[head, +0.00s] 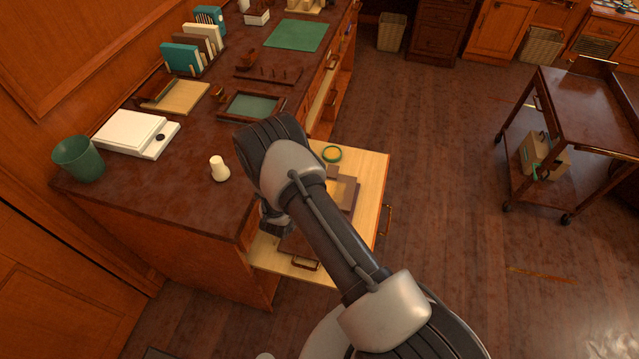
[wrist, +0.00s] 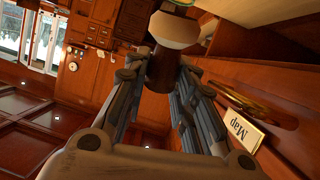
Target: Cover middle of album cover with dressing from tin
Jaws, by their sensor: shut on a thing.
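My gripper (wrist: 160,75) is shut on a dark brown, tapered thing (wrist: 160,74) with a wide cream end (wrist: 175,30). In the head view my gripper (head: 272,222) hangs over the near left side of an open light-wood drawer (head: 372,168), and my arm hides what it holds. A brown, flat piece with a tan panel (head: 347,190) lies in the drawer, partly behind my arm; I cannot tell whether it is the album.
The desk top (head: 190,205) holds a cream bottle-shaped piece (head: 219,169), a white scale (head: 135,133), a green bin (head: 79,158) and a green-lined tray (head: 250,107). A "Map" label (wrist: 240,129) shows close to my gripper. A wooden trolley (head: 580,110) stands right, with open floor between.

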